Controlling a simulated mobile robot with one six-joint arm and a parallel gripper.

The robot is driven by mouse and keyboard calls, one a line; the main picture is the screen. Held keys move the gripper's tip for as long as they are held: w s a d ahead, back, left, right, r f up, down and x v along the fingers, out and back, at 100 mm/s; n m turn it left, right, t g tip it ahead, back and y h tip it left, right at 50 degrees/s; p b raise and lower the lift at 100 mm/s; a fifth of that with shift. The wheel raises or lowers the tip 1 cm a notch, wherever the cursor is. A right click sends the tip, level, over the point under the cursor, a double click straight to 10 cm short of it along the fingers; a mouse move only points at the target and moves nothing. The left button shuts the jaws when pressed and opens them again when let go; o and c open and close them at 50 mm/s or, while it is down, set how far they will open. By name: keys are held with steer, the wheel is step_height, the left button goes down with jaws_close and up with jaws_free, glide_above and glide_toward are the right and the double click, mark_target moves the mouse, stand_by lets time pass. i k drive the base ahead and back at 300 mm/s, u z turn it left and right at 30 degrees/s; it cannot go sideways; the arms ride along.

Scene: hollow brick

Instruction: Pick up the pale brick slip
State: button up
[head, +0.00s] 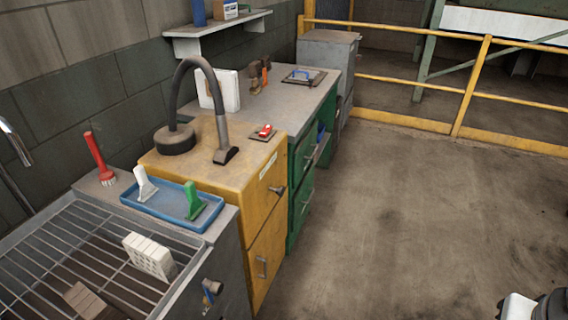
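A pale, off-white brick piece (150,257) with small dark holes in its face rests on the metal grate (60,240) at lower left. It is the palest brick in view; I cannot tell how thick it is. My gripper is not clearly in view. A white and black part, probably of my arm, shows at the lower right corner, far from the bricks.
A blue tray (172,204) with a white and a green tool stands behind the grate. A red brush (99,160) is beside it. A yellow cabinet (265,215) carries a dark curved hose (187,78). The concrete floor (400,220) at right is clear up to a yellow railing (470,87).

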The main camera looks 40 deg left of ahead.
mark_target(155, 258)
steer(key=i, duration=1.25)
steer(key=u, duration=4.05)
steer(key=i, duration=1)
steer(key=z, duration=0.1)
